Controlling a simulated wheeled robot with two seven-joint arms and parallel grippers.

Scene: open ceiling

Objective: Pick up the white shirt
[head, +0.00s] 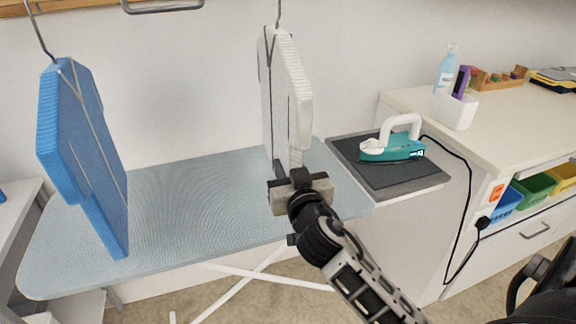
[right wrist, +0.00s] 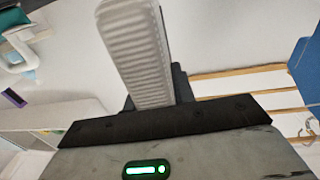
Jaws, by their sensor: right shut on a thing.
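The white shirt (head: 286,90) hangs from a thin metal hook above the ironing board in the head view. It looks like a stiff, ribbed, folded panel, seen nearly edge-on. My right gripper (head: 296,178) is at the shirt's lower end and is shut on it. In the right wrist view the ribbed white shirt (right wrist: 138,50) rises from between the fingers of the right gripper (right wrist: 155,105). The fingertips are partly hidden by the shirt and the gripper body. My left gripper is not in view.
A blue shirt (head: 85,150) hangs at the left. The light blue ironing board (head: 190,215) lies below both shirts. A teal iron (head: 393,148) rests on a dark pad (head: 410,180) at the right. A counter (head: 500,120) holds a spray bottle (head: 446,70) and a white holder (head: 455,108).

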